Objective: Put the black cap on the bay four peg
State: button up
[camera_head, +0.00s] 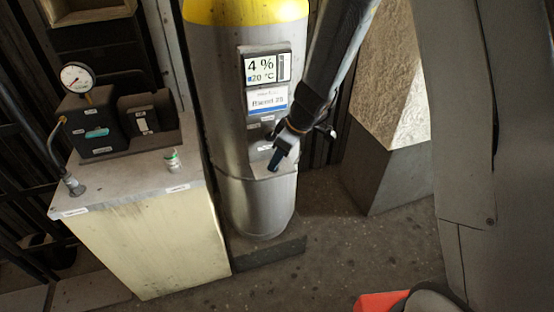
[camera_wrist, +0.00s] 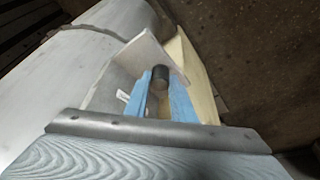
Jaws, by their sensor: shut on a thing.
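My gripper (camera_head: 274,165) is in front of the tall grey cylinder (camera_head: 225,120), below its display and labels. In the wrist view its two blue fingers (camera_wrist: 161,98) are shut on a dark, short, round piece, the black cap (camera_wrist: 160,74). A pale angled plate or bracket (camera_wrist: 114,80) is close behind the fingers. In the head view the cap cannot be made out at the dark fingertips. Small labels (camera_head: 267,118) run down the cylinder beside the gripper. I cannot make out the bay four peg or its number; the arm hides part of this area.
A pale cabinet (camera_head: 150,245) stands at left with a gauge (camera_head: 77,77), dark boxes (camera_head: 95,125) and a small green-and-white container (camera_head: 172,161) on or above its top. A grey block (camera_head: 385,175) stands right of the cylinder. Bare floor (camera_head: 325,235) lies between.

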jog(key=o, duration=1.1)
jog(key=shift+r, duration=0.1)
jog(key=v, duration=0.7)
jog(key=shift+d+r, duration=0.2)
jog(key=shift+r, duration=0.05)
jog(key=shift+s, duration=0.1)
jog(key=s+d+r+m+g+h, duration=0.1)
jog(key=s+d+m+h, duration=0.1)
jog(key=s+d+m, duration=0.4)
jog(key=s+d+r+m+g+h, duration=0.1)
jog(key=s+d+m, duration=0.5)
jog(key=s, duration=0.8)
jog(key=shift+s+d+r+h, duration=0.4)
jog(key=shift+d+r, duration=0.1)
jog(key=shift+d, duration=0.25)
